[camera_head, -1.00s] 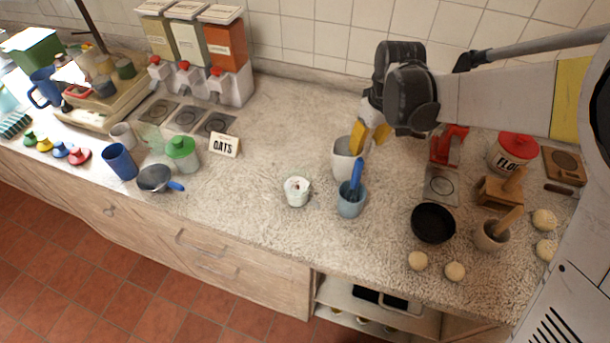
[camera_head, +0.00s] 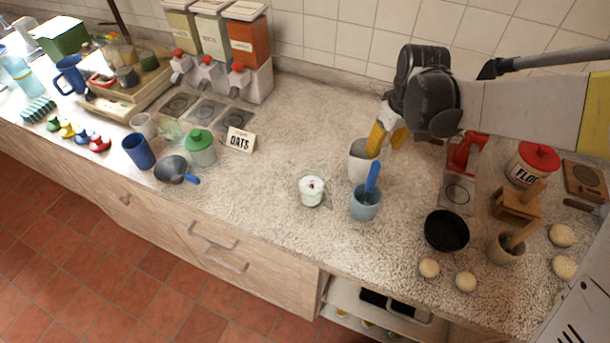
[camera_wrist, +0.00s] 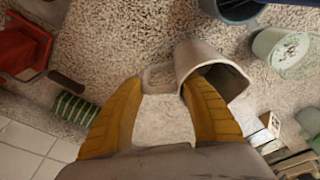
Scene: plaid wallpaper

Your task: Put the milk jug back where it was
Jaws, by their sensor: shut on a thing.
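The pale jug (camera_head: 361,166) looks upright at the middle right of the counter in the head view, beside the light-blue cup (camera_head: 364,206) with a blue-handled tool in it. In the wrist view the jug (camera_wrist: 203,62) shows its open mouth and its handle (camera_wrist: 157,73). My gripper (camera_head: 383,148) has yellow fingers at the jug's handle side. In the wrist view my gripper (camera_wrist: 161,80) has one finger on each side of the handle and is shut on it. I cannot tell whether the jug's base touches the counter.
A small white pot (camera_head: 312,191) stands left of the cup. A red device (camera_head: 464,155), a flour tin (camera_head: 532,165), a black pan (camera_head: 446,231) and dough balls (camera_head: 465,281) lie right. The OATS sign (camera_head: 240,139) is left.

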